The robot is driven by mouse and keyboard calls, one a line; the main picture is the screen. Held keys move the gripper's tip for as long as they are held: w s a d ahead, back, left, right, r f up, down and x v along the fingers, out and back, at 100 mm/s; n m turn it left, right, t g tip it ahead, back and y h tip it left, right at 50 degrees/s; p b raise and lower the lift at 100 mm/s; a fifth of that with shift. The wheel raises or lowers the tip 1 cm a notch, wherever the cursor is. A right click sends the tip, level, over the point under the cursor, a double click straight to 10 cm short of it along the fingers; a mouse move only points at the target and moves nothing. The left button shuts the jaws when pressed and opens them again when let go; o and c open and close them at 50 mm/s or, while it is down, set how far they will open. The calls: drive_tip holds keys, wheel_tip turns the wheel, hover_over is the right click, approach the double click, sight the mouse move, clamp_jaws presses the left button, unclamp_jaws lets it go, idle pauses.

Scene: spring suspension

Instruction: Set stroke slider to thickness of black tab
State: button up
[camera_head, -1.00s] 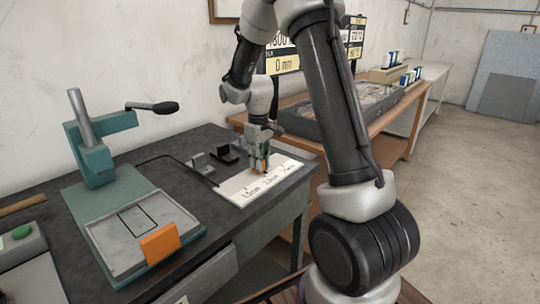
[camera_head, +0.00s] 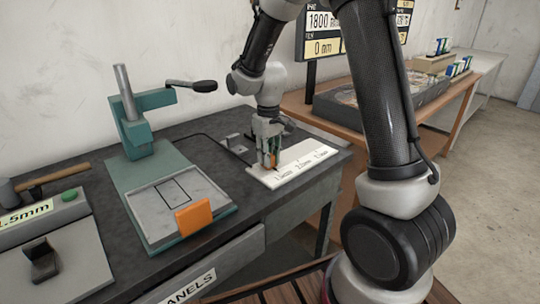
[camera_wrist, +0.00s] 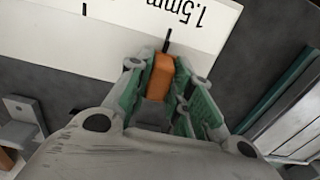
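The orange stroke slider (camera_wrist: 161,77) stands between the green-padded fingers of my gripper (camera_wrist: 155,85) in the wrist view. The fingers close in on both its sides. A thin black pointer (camera_wrist: 167,41) sticks out ahead of it onto the white scale (camera_wrist: 60,45), near the printed "1.5mm". In the head view my gripper (camera_head: 268,157) is over the left end of the white scale (camera_head: 258,174), with the slider (camera_head: 270,162) low between the fingers. A gauge display (camera_head: 25,215) at the far left reads about "1.5mm", its left edge cut off. I cannot clearly identify the black tab.
A teal press (camera_head: 135,165) with a lever and an orange front block (camera_head: 194,217) stands left of the scale. A small grey block (camera_head: 237,142) sits behind the scale. A hammer (camera_head: 45,180) lies behind the gauge. A wooden bench (camera_head: 330,128) stands to the right.

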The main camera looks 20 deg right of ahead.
drive_tip(key=o, duration=0.4)
drive_tip(key=shift+a, duration=0.2)
drive_tip(key=shift+c, duration=0.2)
wheel_tip(320, 180, up, 12)
idle(0.3)
drive_tip(key=s+d+r+m+t, duration=0.1)
drive_tip(key=s+d+r, duration=0.1)
drive_tip(key=s, duration=0.6)
drive_tip(key=s+d+r+m+t, duration=0.1)
drive_tip(key=s+d+r+t, duration=0.1)
drive_tip(key=s+d, duration=0.3)
drive_tip(key=s+d+r+m+t, duration=0.1)
drive_tip(key=s+d+r+m, duration=0.1)
drive_tip(key=s, duration=0.9)
drive_tip(key=shift+s+d+r, duration=0.4)
drive_tip(key=shift+d+r, duration=0.1)
drive_tip(key=shift+d, duration=0.15)
